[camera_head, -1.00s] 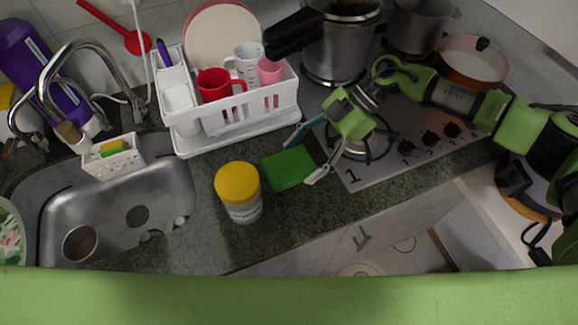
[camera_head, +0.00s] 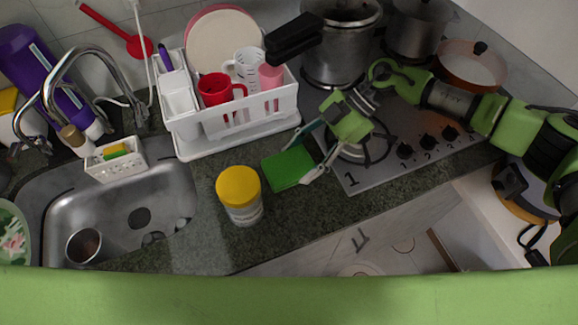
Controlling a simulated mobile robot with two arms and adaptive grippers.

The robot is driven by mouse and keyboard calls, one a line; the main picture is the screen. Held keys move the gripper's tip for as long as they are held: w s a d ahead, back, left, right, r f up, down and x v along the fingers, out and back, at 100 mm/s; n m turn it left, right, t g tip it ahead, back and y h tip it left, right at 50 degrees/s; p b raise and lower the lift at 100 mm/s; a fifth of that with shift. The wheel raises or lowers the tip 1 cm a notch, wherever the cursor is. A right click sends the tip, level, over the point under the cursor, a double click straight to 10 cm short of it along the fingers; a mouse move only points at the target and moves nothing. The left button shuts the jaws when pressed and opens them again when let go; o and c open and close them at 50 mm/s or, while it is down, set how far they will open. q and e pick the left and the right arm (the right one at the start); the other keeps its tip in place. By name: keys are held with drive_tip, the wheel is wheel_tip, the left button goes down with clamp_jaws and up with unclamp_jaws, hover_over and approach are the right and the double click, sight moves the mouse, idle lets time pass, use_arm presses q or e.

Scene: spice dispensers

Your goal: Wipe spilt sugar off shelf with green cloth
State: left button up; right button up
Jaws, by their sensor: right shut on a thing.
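A green cloth (camera_head: 287,169) lies on the dark speckled counter (camera_head: 216,240), between the yellow-lidded jar and the stove. My right gripper (camera_head: 308,158) reaches in from the right, over the stove's left edge. Its fingers are shut on the right part of the cloth. No spilt sugar can be made out, and no shelf with sugar on it shows. My left gripper is not in view.
A jar with a yellow lid (camera_head: 239,195) stands left of the cloth. A white dish rack (camera_head: 233,116) with cups is behind it. The stove (camera_head: 392,142) with pots is right. The sink (camera_head: 110,215) is left.

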sight(302, 160)
drive_tip(key=shift+r+p, duration=1.95)
drive_tip(key=shift+r, duration=0.45)
drive_tip(key=shift+s+f, duration=0.1)
